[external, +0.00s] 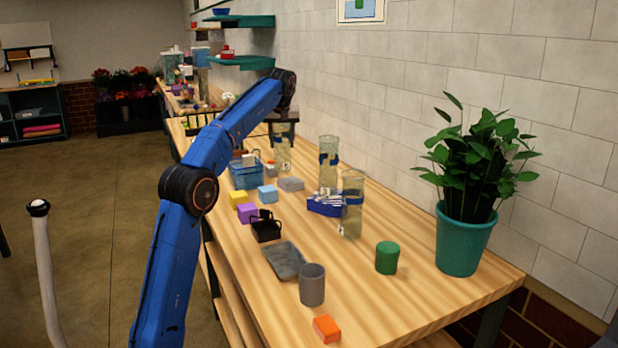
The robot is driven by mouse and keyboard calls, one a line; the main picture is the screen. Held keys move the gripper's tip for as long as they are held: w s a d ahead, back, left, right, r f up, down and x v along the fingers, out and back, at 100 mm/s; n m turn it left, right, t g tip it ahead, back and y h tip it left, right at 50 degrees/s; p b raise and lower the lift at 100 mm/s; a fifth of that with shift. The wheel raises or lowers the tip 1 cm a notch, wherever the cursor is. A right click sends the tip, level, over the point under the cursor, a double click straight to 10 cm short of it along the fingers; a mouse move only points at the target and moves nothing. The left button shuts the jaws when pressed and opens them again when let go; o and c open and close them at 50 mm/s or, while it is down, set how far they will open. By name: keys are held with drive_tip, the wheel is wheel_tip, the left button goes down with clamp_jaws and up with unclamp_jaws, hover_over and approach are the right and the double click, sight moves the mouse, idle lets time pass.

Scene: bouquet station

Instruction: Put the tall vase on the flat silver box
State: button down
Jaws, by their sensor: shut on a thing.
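My gripper (283,120) is at the far part of the bench, shut at the top of a clear glass vase (282,152) with a small white label. The vase is upright; I cannot tell whether its base touches the bench. A flat light-grey box (291,184), which looks like the silver box, lies on the bench just in front of that vase, with nothing seen on top. Two more glass vases with blue bands stand nearer, one at the back (328,172) and one in front of it (351,212).
A blue basket (245,175), a light-blue box (268,194), a blue tray (325,206) and a black basket (266,229) crowd the middle. A dark-grey slab (284,261), grey cup (312,285), green cylinder (387,257) and potted plant (461,240) stand nearer.

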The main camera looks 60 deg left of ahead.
sight(282, 133)
drive_tip(key=shift+f, duration=2.1)
drive_tip(key=c, duration=0.8)
unclamp_jaws()
drive_tip(key=v, duration=1.1)
drive_tip(key=shift+w, duration=0.1)
drive_tip(key=shift+d+r, duration=0.2)
drive_tip(key=shift+r, duration=0.4)
